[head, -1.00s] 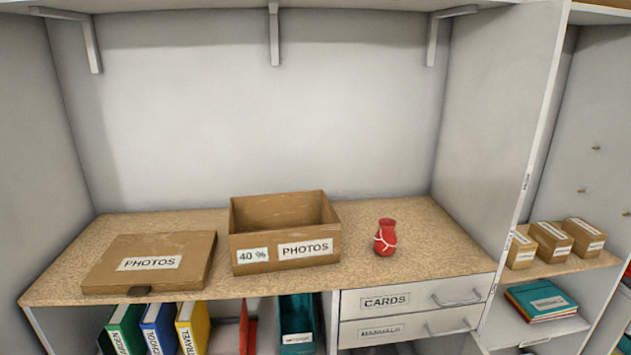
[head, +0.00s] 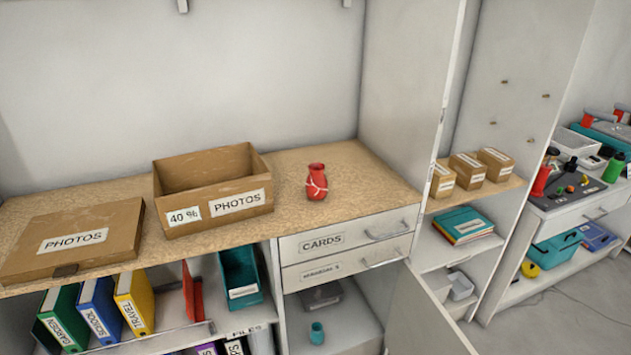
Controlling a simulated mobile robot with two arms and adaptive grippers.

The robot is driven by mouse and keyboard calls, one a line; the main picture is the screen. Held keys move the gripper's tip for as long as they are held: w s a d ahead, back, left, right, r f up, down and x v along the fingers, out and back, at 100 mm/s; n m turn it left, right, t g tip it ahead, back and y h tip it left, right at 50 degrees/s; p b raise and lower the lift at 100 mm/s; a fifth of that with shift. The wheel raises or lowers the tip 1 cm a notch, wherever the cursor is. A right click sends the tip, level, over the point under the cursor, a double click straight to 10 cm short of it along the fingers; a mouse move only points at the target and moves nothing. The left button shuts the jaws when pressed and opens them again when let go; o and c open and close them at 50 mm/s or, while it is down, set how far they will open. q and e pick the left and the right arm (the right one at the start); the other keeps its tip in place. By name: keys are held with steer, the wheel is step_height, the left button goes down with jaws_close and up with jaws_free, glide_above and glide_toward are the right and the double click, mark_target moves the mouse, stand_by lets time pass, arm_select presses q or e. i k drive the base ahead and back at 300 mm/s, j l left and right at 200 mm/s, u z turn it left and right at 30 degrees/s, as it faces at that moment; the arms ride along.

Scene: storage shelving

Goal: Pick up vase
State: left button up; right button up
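A small red vase (head: 317,182) with a pale band around it stands upright on the speckled tan shelf top (head: 355,172). It is to the right of the open cardboard photos box (head: 214,192) and apart from it. Neither of my grippers shows in the head view. Nothing hides the vase.
A flat photos lid (head: 75,242) lies left on the shelf top. Below are a cards drawer (head: 346,233), binders (head: 97,310) and a small teal vase (head: 317,333). A vertical side panel (head: 408,90) bounds the shelf on the right. Small boxes (head: 468,172) stand beyond it.

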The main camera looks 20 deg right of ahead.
mark_target(317, 184)
steer(key=i+l+z, duration=0.1)
steer(key=i+z, duration=0.25)
steer(key=i+l+z, duration=0.1)
steer(key=z, duration=0.25)
steer(key=i+z, duration=0.35)
steer(key=k, duration=0.1)
